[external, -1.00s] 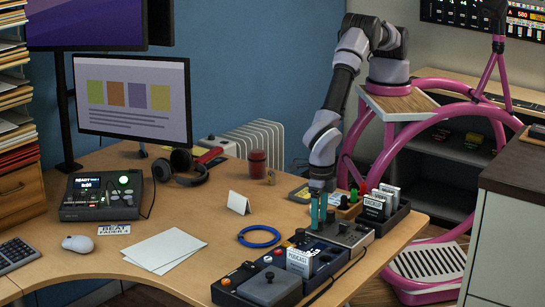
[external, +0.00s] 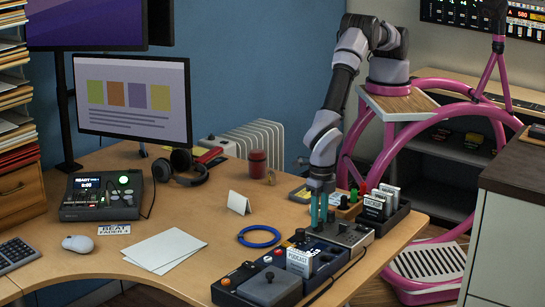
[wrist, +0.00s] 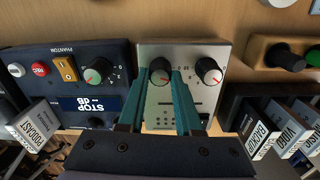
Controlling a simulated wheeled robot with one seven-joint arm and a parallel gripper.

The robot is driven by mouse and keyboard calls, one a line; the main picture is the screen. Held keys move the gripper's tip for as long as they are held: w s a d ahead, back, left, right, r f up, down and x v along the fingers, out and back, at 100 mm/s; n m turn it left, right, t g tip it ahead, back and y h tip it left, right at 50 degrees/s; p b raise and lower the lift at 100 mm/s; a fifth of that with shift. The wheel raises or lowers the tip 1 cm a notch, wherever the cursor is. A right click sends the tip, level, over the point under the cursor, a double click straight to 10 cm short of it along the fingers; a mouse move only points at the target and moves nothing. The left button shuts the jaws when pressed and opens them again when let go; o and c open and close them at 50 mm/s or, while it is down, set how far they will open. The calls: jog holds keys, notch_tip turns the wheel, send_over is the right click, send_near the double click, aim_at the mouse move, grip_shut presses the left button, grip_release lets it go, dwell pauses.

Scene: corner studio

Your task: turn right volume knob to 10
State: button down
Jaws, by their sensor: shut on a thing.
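A silver box with two dark knobs sits on the desk; its grey face (wrist: 185,105) shows in the wrist view, and part of the box (external: 352,236) shows in the external view. In the wrist view, my gripper (wrist: 161,76) points at the left-hand knob (wrist: 160,66), with one teal finger on each side, shut on it. This knob has a reddish cap; its pointer and scale are too small to read. The other knob (wrist: 207,70) stands free to the right, with a red mark. In the external view, my gripper (external: 322,213) reaches down to the box and hides the held knob.
A dark blue box (wrist: 70,80) with a knob, buttons and a small display stands close on the left in the wrist view. Labelled cards (wrist: 262,134) and a wooden block with knobs (wrist: 262,52) lie right. A blue cable ring (external: 259,236) lies on open desk.

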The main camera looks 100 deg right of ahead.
jog(key=m, duration=0.3)
jog(key=shift+m, duration=0.3)
jog(key=m, duration=0.3)
jog(key=shift+m, duration=0.3)
jog(key=m, duration=0.4)
jog(key=shift+w+m, duration=0.1)
jog(key=shift+m, duration=0.2)
jog(key=m, duration=0.3)
jog(key=shift+m, duration=0.3)
jog(key=m, duration=0.4)
jog(key=shift+m, duration=0.3)
jog(key=m, duration=0.3)
jog(key=shift+m, duration=0.3)
jog(key=m, duration=0.3)
jog(key=shift+m, duration=2.5)
